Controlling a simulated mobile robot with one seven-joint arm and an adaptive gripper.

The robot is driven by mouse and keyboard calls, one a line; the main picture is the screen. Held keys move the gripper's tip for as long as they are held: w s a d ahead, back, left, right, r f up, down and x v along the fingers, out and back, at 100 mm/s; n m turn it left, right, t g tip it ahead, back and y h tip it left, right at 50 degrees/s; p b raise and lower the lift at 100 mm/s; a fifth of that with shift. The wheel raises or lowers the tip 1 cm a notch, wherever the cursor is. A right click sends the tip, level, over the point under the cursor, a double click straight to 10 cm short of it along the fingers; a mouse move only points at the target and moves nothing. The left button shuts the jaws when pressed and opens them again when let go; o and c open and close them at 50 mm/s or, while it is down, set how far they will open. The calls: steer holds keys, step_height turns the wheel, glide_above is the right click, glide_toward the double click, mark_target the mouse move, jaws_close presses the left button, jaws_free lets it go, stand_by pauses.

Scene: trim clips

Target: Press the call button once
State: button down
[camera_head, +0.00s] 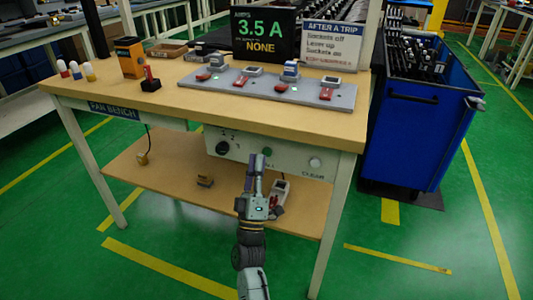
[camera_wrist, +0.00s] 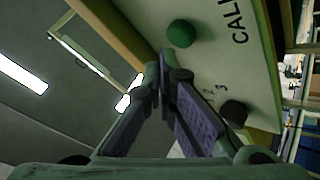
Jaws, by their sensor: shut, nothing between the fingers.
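The call button is a green round button (camera_head: 267,152) on the pale front panel (camera_head: 228,140) under the bench top. In the wrist view the green button (camera_wrist: 181,33) sits beside the printed word CALL. My gripper (camera_head: 254,158) is shut and empty, pointing at the panel, a little left of the button in the head view. In the wrist view the closed fingertips (camera_wrist: 164,62) appear just below the button in the picture. Whether they touch the panel I cannot tell.
A black rotary knob (camera_head: 223,148) with numbers is left of the button; a pale round button (camera_head: 315,162) is to its right. The bench top (camera_head: 185,105) overhangs the panel. A lower shelf (camera_head: 180,170) holds small items. A blue cart (camera_head: 405,130) stands at right.

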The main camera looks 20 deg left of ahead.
steer(key=shift+w, duration=0.1)
stand_by(0.7)
steer(key=shift+w, duration=0.3)
steer(key=shift+w, duration=0.55)
stand_by(0.7)
steer(key=shift+s, duration=0.15)
steer(key=shift+s+p, duration=0.65)
steer(key=shift+s, duration=0.15)
steer(key=shift+s, duration=0.1)
steer(key=shift+s+p, duration=1.3)
steer(key=shift+s, duration=1.1)
steer(key=shift+a, duration=0.1)
